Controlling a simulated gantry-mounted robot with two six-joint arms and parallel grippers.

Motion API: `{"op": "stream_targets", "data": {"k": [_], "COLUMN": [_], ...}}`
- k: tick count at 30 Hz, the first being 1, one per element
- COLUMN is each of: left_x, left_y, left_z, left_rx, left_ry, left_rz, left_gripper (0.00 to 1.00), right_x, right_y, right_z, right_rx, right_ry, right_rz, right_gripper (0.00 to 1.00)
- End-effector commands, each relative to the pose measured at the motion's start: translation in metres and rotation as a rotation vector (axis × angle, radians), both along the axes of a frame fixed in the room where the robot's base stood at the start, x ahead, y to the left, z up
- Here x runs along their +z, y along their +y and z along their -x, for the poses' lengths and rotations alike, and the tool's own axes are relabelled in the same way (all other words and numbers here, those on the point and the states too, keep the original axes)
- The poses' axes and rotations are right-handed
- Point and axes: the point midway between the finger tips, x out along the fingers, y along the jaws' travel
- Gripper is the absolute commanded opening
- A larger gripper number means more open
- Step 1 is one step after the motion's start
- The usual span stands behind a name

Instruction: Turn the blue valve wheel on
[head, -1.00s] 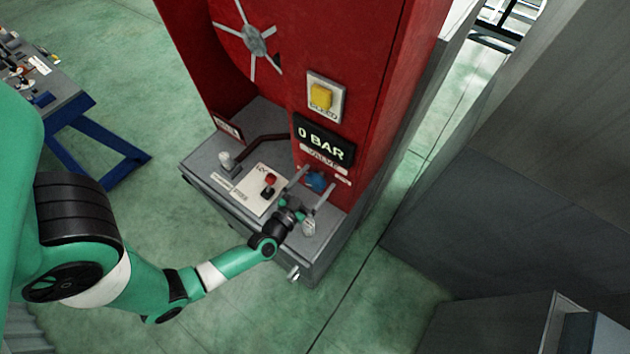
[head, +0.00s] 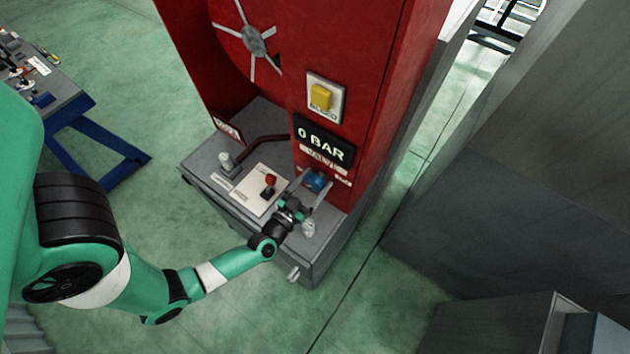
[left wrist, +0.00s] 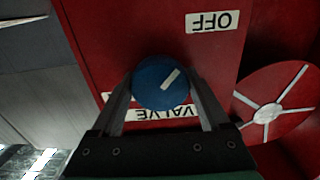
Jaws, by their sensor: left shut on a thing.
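The blue valve wheel (head: 315,180) is on the front of the red cabinet, below the "0 BAR" display (head: 323,142). My left gripper (head: 313,186) reaches it, and its two fingers stand on either side of the wheel, shut on it. In the left wrist view, the wheel (left wrist: 160,83) sits between the fingertips (left wrist: 161,88) and its white pointer line slants toward the upper right, on the side of the "OFF" label (left wrist: 213,21). A "VALVE" label (left wrist: 178,113) is partly hidden behind the wheel and fingers. My right gripper is not in view.
A red-knobbed lever (head: 270,181) stands on the grey ledge left of the gripper. A yellow button (head: 321,96) is above the display. A spoked wheel (head: 256,40) is at upper left. A workbench (head: 48,107) stands at far left; grey walls (head: 480,210) are to the right.

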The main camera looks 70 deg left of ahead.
Motion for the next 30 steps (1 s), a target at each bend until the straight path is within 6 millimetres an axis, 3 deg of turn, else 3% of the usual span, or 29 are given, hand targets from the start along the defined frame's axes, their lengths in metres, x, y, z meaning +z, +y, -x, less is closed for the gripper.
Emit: {"op": "stream_targets", "data": {"k": [30], "left_x": [-0.001], "left_y": [0.0], "left_z": [0.0], "left_rx": [0.0], "left_ry": [-0.538], "left_rz": [0.766], "left_gripper": [0.23], "right_x": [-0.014], "right_y": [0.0], "right_z": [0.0], "right_rx": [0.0], "right_ry": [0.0], "right_rz": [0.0], "right_gripper": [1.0]}}
